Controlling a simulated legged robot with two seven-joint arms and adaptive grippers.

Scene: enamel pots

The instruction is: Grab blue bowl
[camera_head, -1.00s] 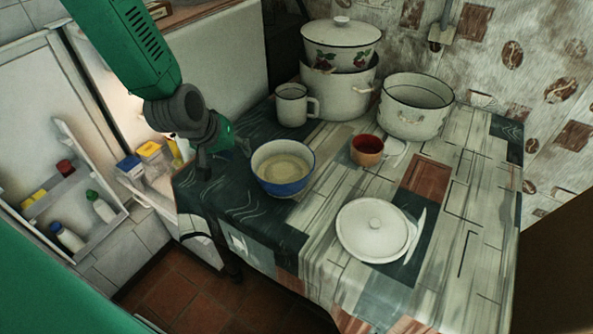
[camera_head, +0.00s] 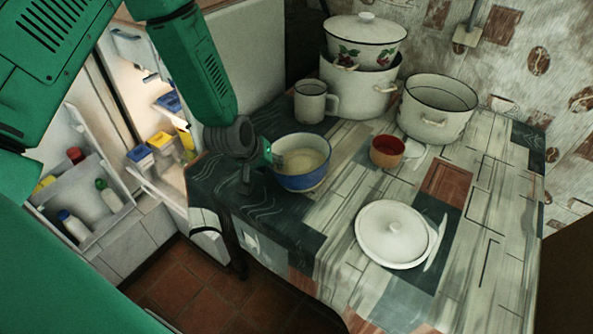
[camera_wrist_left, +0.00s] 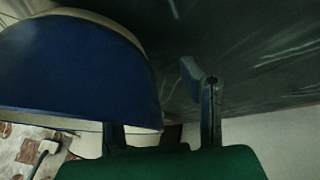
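The blue bowl (camera_head: 305,181), blue outside with a pale inside, stands upright on the table near its left edge. My left gripper (camera_head: 262,172) is at the bowl's left rim with its fingers apart. One finger is outside the bowl over the dark cloth; the other reaches to the rim and seems to be inside. In the left wrist view the bowl's blue wall (camera_wrist_left: 75,70) fills the left side. There one finger of the left gripper (camera_wrist_left: 160,108) stands clear to the right, and the other is partly hidden by the bowl. My right gripper is out of view.
A white mug (camera_head: 311,102) stands behind the bowl, and a red-brown cup (camera_head: 387,151) to its right. Large white pots (camera_head: 360,85) (camera_head: 437,108) stand at the back. A white lid (camera_head: 394,234) lies in front. An open fridge (camera_head: 95,190) is at the left.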

